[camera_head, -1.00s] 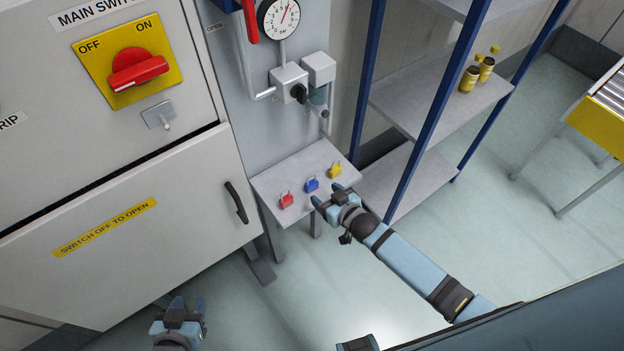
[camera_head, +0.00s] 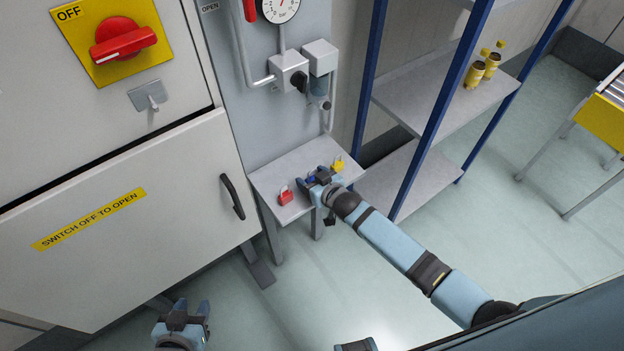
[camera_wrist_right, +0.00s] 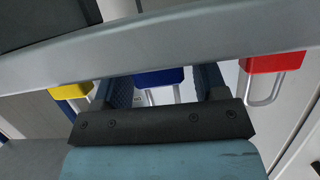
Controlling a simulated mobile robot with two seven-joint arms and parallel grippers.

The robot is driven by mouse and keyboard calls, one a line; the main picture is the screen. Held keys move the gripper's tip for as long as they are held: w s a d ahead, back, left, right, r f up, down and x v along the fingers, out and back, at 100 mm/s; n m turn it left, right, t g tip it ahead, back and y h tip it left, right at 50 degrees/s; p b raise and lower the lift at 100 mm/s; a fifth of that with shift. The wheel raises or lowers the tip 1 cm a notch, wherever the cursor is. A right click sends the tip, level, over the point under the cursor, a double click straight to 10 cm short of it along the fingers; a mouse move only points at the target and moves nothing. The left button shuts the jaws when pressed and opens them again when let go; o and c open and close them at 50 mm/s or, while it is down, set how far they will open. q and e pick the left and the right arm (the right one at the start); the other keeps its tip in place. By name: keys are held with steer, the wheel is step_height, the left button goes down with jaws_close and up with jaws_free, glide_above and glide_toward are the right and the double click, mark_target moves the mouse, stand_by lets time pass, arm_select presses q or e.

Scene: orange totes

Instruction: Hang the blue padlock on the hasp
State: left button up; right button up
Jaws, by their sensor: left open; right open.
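The blue padlock (camera_head: 311,179) stands on a small grey shelf (camera_head: 290,165), mostly hidden by my right gripper (camera_head: 315,181) in the head view. In the right wrist view the blue padlock (camera_wrist_right: 158,77) shows between the two open fingers of my right gripper (camera_wrist_right: 155,85), with its shackle toward the gripper's palm. I cannot tell whether a finger touches it. The hasp (camera_head: 150,96), a grey plate with a protruding loop, is on the cabinet below the red switch. My left gripper (camera_head: 188,308) is open and empty at the bottom left, far from the shelf.
A red padlock (camera_head: 285,195) and a yellow padlock (camera_head: 338,164) stand on either side of the blue one. The cabinet door handle (camera_head: 232,197) is left of the shelf. A blue-posted rack (camera_head: 440,95) with yellow bottles stands to the right. Valve pipes (camera_head: 300,70) are above the shelf.

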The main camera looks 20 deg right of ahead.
mark_target(313, 170)
steer(key=c, duration=0.8)
steer(key=shift+s+r+p, duration=0.1)
steer(key=shift+r+p, duration=2.3)
steer(key=shift+r, duration=0.15)
steer(key=shift+s+d+p, duration=0.3)
steer(key=shift+s+p, duration=0.15)
steer(key=shift+s, duration=0.25)
steer(key=shift+s+d+p, duration=0.4)
steer(key=shift+s+d, duration=0.1)
steer(key=shift+s, duration=0.85)
steer(key=shift+s+d+p, duration=0.4)
steer(key=shift+s+d, duration=0.05)
steer(key=shift+s, duration=0.85)
steer(key=shift+s+d+p, duration=0.4)
steer(key=shift+s+d, duration=0.1)
steer(key=shift+s, duration=0.85)
